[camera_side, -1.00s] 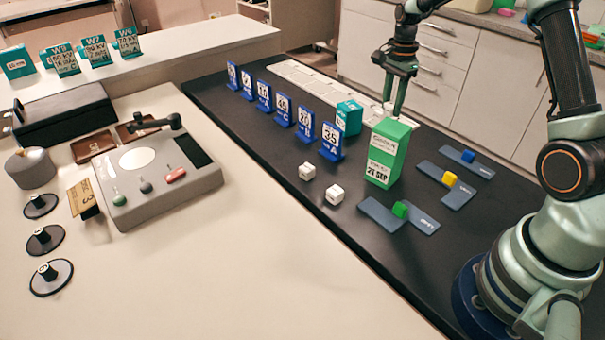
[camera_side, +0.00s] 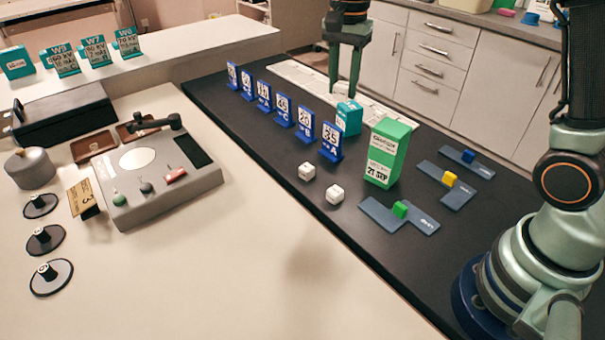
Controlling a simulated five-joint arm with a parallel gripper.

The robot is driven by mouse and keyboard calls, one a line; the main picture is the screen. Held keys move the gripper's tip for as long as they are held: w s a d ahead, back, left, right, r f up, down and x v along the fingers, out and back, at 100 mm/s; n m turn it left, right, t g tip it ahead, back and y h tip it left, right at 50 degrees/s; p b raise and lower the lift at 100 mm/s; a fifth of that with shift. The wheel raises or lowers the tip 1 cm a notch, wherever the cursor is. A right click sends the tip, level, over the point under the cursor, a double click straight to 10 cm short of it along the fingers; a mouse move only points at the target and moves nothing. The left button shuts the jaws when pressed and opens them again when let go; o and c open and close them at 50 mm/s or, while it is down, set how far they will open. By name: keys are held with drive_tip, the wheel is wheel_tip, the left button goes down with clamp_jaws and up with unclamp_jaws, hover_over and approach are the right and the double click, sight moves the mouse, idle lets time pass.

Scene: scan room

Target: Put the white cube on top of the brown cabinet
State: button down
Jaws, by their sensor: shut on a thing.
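My gripper (camera_side: 344,92) hangs in the air, pointing down, above and behind the small teal box (camera_side: 348,117). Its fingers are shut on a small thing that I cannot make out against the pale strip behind. I cannot make out a brown cabinet in this view.
A tall green box (camera_side: 387,153) stands right of the teal box. Several blue number signs (camera_side: 304,124) line the mat. Coloured cubes (camera_side: 449,179) sit on slate-blue plates at right. A grey device (camera_side: 155,178) stands at left. White drawers (camera_side: 435,50) are behind.

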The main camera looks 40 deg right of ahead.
drive_tip(key=s+a+r+n, duration=0.1)
drive_tip(key=s+a+n, duration=0.6)
drive_tip(key=a, duration=0.8)
drive_tip(key=n, duration=0.6)
hover_over(323, 315)
drive_tip(key=f, duration=0.1)
wheel_tip(323, 315, down, 20)
drive_tip(key=shift+r, duration=0.2)
drive_tip(key=shift+f, duration=0.15)
drive_tip(key=c, duration=0.5)
unclamp_jaws()
drive_tip(key=shift+c, duration=0.2)
